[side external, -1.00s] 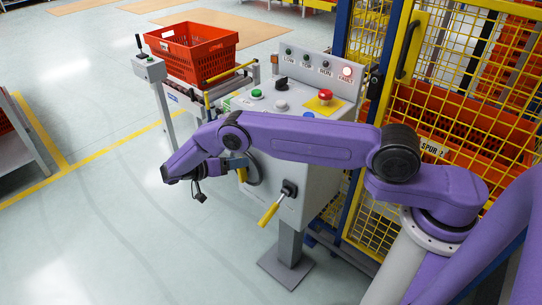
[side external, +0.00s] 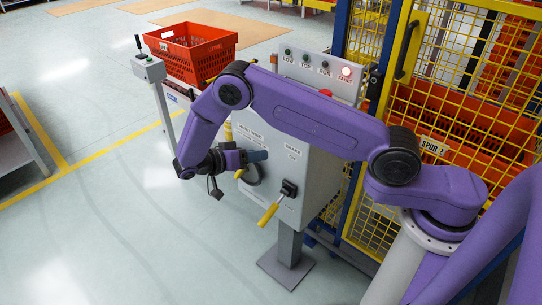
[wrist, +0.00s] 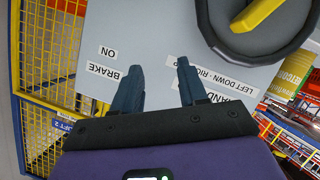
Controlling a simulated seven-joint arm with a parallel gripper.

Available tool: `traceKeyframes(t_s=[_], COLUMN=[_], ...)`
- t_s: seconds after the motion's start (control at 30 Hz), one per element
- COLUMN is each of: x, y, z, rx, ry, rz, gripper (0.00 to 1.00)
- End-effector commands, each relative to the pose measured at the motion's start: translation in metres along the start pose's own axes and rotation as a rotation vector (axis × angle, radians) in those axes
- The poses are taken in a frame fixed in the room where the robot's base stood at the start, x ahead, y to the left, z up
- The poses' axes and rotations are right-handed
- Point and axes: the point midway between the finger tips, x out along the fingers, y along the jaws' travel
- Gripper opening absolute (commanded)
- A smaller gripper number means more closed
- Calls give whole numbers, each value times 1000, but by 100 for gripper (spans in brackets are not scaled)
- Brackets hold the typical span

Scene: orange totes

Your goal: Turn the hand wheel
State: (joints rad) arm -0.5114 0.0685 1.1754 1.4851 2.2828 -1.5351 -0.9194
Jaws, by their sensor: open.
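The hand wheel is a dark ring (wrist: 222,46) with a yellow part (wrist: 258,13) across it, at the upper right of the wrist view and cut by its edge. In the side external view only a dark arc of the wheel (side external: 255,178) shows on the grey cabinet's front, partly behind my gripper. My gripper (side external: 264,155) is in front of the cabinet at the wheel's upper part. In the wrist view my gripper (wrist: 159,67) has its two fingers spread with nothing between them, to the left of the wheel. Contact with the wheel cannot be told.
A yellow-handled brake lever (side external: 268,214) sits low on the grey cabinet (side external: 318,175). A yellow mesh fence (side external: 455,85) stands right, a red tote (side external: 190,50) behind.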

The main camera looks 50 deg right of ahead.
Motion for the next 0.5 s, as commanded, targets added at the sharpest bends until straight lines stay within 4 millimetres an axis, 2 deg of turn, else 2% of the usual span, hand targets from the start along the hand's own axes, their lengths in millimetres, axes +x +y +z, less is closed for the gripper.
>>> traceKeyframes(t_s=[0.3,0.5], x=[6,8], y=[39,57], z=[0,1], rx=[1,1], ry=[0,0], rz=[-1,-1], gripper=[43,43])
